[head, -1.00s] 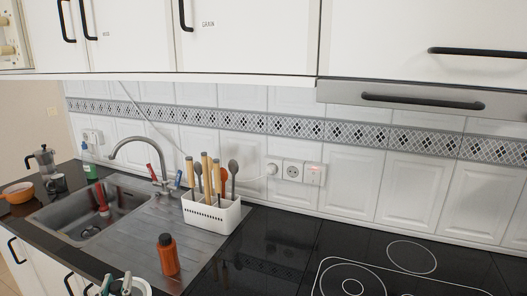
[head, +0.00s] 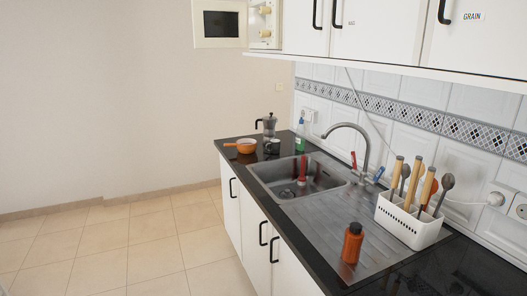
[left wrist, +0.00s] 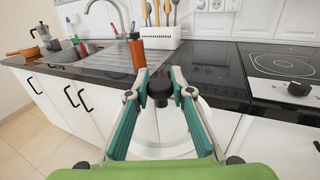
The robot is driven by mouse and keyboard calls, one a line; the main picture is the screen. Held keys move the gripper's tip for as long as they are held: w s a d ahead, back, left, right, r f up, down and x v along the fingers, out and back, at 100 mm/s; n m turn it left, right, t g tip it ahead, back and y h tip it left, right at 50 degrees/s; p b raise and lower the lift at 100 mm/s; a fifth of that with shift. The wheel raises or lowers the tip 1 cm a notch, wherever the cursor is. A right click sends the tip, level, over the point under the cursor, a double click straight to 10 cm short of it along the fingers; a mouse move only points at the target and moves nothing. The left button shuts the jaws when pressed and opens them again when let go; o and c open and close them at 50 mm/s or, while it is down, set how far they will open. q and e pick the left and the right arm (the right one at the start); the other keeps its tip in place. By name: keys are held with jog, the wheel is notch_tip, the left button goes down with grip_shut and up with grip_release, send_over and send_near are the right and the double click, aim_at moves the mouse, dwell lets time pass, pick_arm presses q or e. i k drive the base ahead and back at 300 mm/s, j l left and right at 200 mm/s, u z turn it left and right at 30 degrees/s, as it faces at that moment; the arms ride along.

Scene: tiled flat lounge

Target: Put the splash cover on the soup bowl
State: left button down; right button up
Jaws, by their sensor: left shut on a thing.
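My left gripper (left wrist: 159,93) is shut on the black knob of a pale, see-through round cover (left wrist: 166,128), seen in the left wrist view in front of the counter's edge. I take this to be the splash cover. The fingers hide part of it. My right gripper is not in view. An orange pan-like bowl with a handle (head: 242,146) stands on the far end of the counter, left of the sink; it also shows in the left wrist view (left wrist: 22,52). I cannot tell whether it is the soup bowl. No other bowl shows clearly.
An orange bottle (head: 352,243) and a white utensil holder (head: 407,220) stand by the sink (head: 315,180). A moka pot (head: 268,126), a dark cup (head: 273,147) and a green bottle (head: 300,138) stand at the far end. The tiled floor (head: 110,250) is clear.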

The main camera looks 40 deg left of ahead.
aim_at(246, 143)
jog(key=i+j, duration=0.2)
jog(key=j, duration=0.3)
jog(key=i+j, duration=0.2)
jog(key=j, duration=0.3)
jog(key=i+j, duration=0.25)
jog(key=j, duration=0.25)
jog(key=i+j, duration=0.2)
jog(key=j, duration=0.3)
jog(key=i+j, duration=0.2)
jog(key=j, duration=0.3)
jog(key=i+j, duration=0.2)
jog(key=j, duration=0.3)
jog(key=i+j, duration=0.25)
jog(key=j, duration=0.25)
jog(key=i+j, duration=0.2)
jog(key=j, duration=0.3)
